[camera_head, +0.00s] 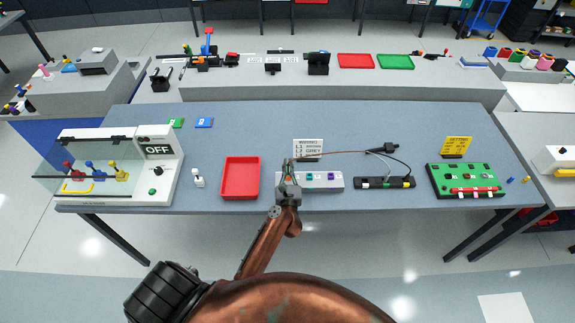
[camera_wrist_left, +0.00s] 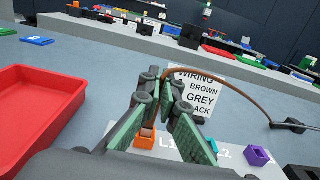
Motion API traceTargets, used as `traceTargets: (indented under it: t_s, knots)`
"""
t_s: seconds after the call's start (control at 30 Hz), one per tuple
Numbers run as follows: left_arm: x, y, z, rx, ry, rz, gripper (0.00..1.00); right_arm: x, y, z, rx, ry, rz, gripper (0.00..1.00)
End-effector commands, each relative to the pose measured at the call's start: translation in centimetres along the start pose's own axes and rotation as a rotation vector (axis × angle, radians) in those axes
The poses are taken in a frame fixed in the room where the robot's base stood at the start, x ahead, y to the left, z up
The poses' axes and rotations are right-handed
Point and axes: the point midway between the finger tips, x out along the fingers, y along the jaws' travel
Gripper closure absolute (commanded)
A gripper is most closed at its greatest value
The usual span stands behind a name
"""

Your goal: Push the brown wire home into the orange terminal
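The brown wire (camera_wrist_left: 232,56) arcs from my left gripper (camera_wrist_left: 166,82) over to a dark cable end at the right; it also shows in the head view (camera_head: 335,153). My left gripper (camera_head: 288,165) is closed on the wire near its free end, above the left end of the white terminal block (camera_head: 318,187). The orange terminal (camera_wrist_left: 145,138) is just below the fingers in the wrist view, partly covered by them. The fingers hide the wire's tip, so I cannot tell whether it touches the terminal. My right gripper is not in view.
The teal terminal (camera_wrist_left: 211,145) and purple terminal (camera_wrist_left: 257,156) are to the right. A wiring sign (camera_head: 308,149) stands behind the block. A red tray (camera_head: 240,190) is left, a black strip (camera_head: 384,184) right, and a green board (camera_head: 465,180) farther right.

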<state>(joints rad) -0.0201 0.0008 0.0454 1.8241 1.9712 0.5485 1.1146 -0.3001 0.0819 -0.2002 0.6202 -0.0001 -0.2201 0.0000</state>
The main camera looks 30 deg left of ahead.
Motion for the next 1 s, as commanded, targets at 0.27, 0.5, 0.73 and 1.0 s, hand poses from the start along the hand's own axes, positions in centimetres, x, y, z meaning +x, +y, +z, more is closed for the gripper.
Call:
traceTargets:
  t_s: [0.27,0.5,0.73,1.0]
  knots:
    - [0.00,-0.01,-0.76,0.000,0.000,0.000,1.00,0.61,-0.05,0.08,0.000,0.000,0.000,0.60]
    - [0.01,-0.01,-0.96,0.000,0.000,0.000,0.91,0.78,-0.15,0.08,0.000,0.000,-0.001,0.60]
    - [0.01,0.00,-0.95,0.000,0.000,0.000,0.75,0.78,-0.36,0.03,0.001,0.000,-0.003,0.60]
    - [-0.09,0.00,-0.99,0.000,0.000,0.000,0.75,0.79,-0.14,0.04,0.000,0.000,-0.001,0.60]
